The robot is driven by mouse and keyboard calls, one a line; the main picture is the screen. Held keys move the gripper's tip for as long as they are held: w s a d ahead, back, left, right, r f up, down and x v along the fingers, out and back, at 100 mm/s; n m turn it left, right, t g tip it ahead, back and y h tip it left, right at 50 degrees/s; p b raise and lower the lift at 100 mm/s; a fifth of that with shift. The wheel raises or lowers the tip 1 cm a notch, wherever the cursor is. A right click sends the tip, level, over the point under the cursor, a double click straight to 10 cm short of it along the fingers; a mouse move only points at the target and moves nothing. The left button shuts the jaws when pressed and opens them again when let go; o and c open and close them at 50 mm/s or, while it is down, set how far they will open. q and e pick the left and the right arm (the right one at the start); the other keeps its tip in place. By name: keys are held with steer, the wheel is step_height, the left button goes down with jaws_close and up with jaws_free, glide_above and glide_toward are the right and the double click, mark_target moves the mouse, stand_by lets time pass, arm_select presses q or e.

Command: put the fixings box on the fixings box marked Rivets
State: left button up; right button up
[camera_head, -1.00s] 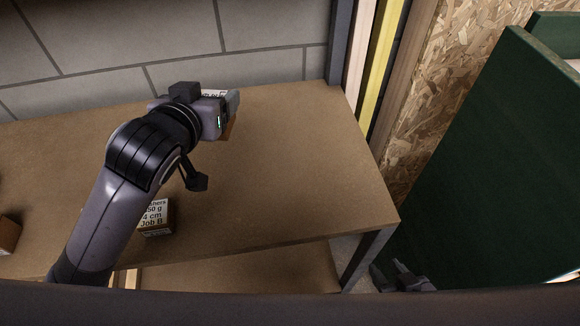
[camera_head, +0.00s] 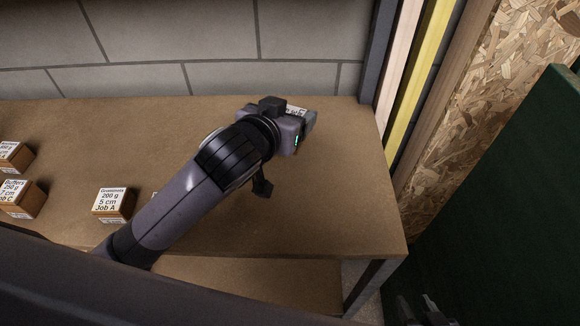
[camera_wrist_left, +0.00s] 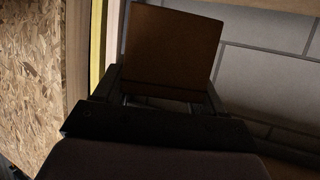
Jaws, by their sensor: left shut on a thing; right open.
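My left gripper (camera_head: 305,128) is shut on a fixings box (camera_head: 298,110) above the right part of the table. The gripper hides most of this box in the head view, and only a bit of its white label shows. In the left wrist view the held box (camera_wrist_left: 172,48) is a plain brown face between the fingers (camera_wrist_left: 165,98). I cannot read the word Rivets on any box in view. My right gripper (camera_head: 425,314) is open and empty at the bottom edge, low beside the table, partly cut off.
My left arm hides part of the table. A block wall (camera_head: 180,40) is behind; a dark green panel (camera_head: 500,220) stands right.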

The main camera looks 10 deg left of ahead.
arm_select(q)
steer(key=shift+f+b, duration=0.7)
steer(key=shift+f, duration=5.95)
steer(key=shift+f, duration=0.15)
steer(key=o, duration=1.3)
